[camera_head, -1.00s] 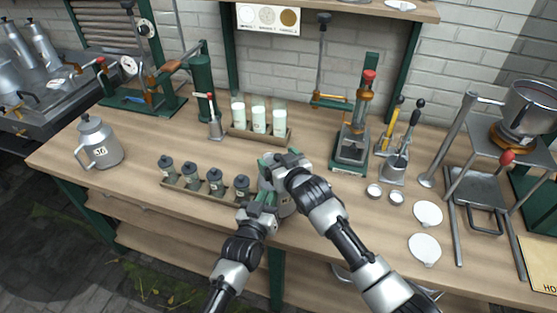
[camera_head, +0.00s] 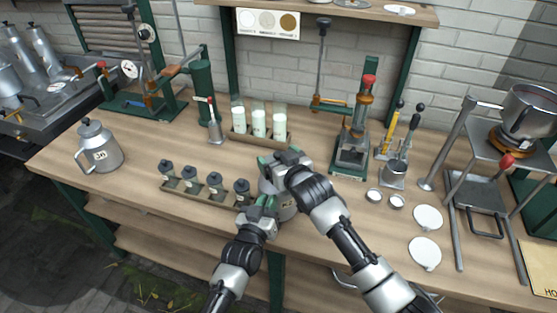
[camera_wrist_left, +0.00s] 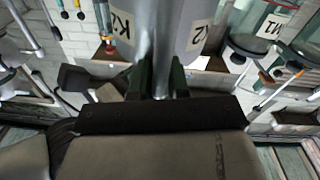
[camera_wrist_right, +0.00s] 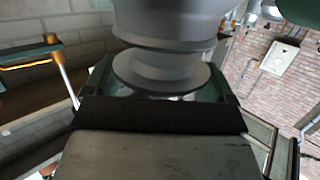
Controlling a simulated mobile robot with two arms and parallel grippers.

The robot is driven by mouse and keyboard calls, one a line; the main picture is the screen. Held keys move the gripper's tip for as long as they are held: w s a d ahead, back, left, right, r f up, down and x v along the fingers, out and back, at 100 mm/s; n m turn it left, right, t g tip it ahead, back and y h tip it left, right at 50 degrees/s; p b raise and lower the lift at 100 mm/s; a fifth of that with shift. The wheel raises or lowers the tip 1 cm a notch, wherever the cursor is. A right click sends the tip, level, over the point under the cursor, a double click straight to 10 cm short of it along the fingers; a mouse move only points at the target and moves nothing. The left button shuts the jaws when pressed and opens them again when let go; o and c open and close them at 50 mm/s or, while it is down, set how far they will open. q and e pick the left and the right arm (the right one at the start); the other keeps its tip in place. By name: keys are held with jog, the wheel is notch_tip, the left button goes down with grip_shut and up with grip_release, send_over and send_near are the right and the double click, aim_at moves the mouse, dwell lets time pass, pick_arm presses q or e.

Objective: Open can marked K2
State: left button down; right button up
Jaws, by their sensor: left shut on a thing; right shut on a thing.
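The can marked K2 (camera_wrist_left: 160,28) is a grey metal can with white labels, seen close in the left wrist view. In the head view its body (camera_head: 288,212) shows only partly, behind and below my grippers at the bench's front. My left gripper (camera_head: 262,204) is shut at the can's side, its fingers (camera_wrist_left: 163,80) close around a narrow metal part that looks like the handle. My right gripper (camera_head: 278,160) is above the can. In the right wrist view its fingers (camera_wrist_right: 160,85) are shut on the can's dark grey stepped lid (camera_wrist_right: 165,65). Whether the lid is loose cannot be told.
A rack (camera_head: 190,188) of small dark-lidded cans stands just left of the can. A rack of white bottles (camera_head: 259,122) stands behind. A lidded jug (camera_head: 98,148) is far left. A press (camera_head: 354,145), small round tins (camera_head: 374,195) and white discs (camera_head: 425,252) are right.

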aim_at(278, 153)
pick_arm(q)
jog(key=shift+f, duration=0.2)
pick_arm(e)
jog(key=shift+r, duration=2)
pick_arm(q)
jog(key=c, duration=1)
grip_release()
jog(key=shift+r, duration=0.1)
pick_arm(e)
notch_tip(278, 153, down, 2)
jog(key=shift+b, duration=1)
pick_arm(q)
jog(key=v, duration=1.2)
